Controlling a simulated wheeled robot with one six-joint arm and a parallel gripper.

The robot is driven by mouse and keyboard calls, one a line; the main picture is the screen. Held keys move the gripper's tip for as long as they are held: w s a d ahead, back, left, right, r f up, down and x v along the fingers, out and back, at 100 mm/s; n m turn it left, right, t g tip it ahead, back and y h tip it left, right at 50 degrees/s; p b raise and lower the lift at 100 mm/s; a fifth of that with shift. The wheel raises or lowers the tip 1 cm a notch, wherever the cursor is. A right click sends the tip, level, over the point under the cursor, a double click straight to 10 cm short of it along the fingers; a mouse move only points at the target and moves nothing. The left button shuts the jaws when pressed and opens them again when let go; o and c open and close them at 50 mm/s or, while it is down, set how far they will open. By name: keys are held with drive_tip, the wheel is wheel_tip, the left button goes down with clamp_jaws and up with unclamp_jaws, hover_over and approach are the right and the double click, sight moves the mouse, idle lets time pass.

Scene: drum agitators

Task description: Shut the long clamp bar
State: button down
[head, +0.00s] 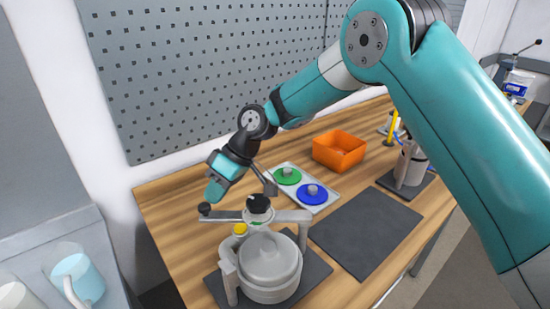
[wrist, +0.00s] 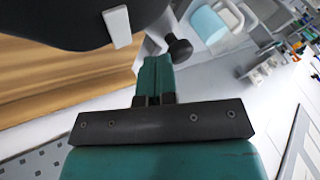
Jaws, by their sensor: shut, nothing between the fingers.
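The agitator drum (head: 268,262) is a pale grey lidded pot on a dark mat at the front of the bench. A long grey clamp bar (head: 285,215) runs roughly level above its lid, with a black knob (head: 204,209) at its left end. My gripper (head: 212,194) is shut and empty, just above and beside that knob; I cannot tell whether it touches. In the wrist view my gripper's closed teal fingers (wrist: 157,65) point at a black knob (wrist: 179,48) on a grey bar. A large dark shape (wrist: 85,18) hides part of that view.
A tray with a green disc (head: 287,176) and a blue disc (head: 311,194) lies behind the drum. An orange bin (head: 339,149) stands farther back. A dark mat (head: 367,233) to the right is empty. A pegboard (head: 200,70) rises behind; a blue mug (head: 78,277) stands left.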

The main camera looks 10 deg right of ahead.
drive_tip(key=s+n+g+h+b, duration=0.2)
drive_tip(key=s+n, duration=0.5)
drive_tip(key=s, duration=0.5)
drive_tip(key=shift+s+n+g+h+b, duration=0.35)
drive_tip(key=shift+g+b, duration=0.3)
drive_tip(key=shift+g, duration=0.45)
drive_tip(key=shift+s+d+f, duration=0.1)
